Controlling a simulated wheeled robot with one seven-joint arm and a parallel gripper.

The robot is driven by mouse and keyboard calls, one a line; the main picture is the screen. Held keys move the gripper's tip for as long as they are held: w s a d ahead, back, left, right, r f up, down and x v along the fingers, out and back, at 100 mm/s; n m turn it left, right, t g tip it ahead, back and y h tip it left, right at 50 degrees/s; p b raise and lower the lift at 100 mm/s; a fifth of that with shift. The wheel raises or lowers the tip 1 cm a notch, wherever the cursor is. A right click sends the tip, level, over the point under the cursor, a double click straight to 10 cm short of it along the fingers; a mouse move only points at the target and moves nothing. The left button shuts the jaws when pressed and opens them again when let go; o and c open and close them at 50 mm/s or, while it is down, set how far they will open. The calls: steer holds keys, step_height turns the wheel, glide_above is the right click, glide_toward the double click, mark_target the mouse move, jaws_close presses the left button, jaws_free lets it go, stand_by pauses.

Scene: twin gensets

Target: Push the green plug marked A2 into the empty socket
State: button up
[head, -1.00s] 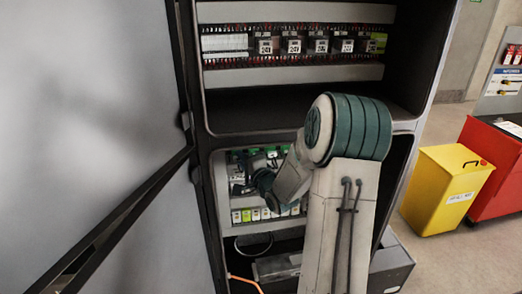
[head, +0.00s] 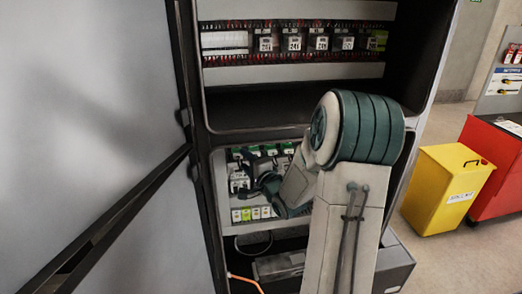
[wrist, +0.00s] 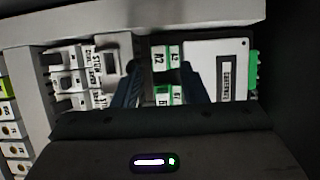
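My gripper (wrist: 163,72) is in front of the lower cabinet panel in the wrist view, its two dark fingers apart. Between them are white label blocks with green edges; the upper one is marked A2 (wrist: 160,60) and another (wrist: 162,95) sits below it. I see no clear contact between the fingers and these blocks. The plug's body and the empty socket cannot be made out; the fingers and gripper body hide part of the area. In the head view my gripper (head: 248,178) is at the panel, partly hidden by my own arm.
A white controller (wrist: 215,65) with a green connector (wrist: 253,70) on its edge is right of the fingers. Modules (wrist: 75,78) stand close on the left. In the head view, the open cabinet door (head: 90,130) is left and a yellow bin (head: 447,185) right.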

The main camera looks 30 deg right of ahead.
steer(key=s+d+b, duration=0.1)
steer(key=s+b, duration=0.1)
steer(key=s, duration=0.9)
steer(key=s+a+n+g+h, duration=0.1)
steer(key=s+a+n+g, duration=0.6)
steer(key=s+n, duration=0.1)
steer(key=s+a+n+g+h, duration=0.1)
steer(key=s+a+n+g, duration=0.6)
steer(key=s, duration=0.4)
steer(key=shift+s+a+n, duration=0.2)
steer(key=shift+s+n, duration=0.1)
steer(key=shift+n, duration=0.5)
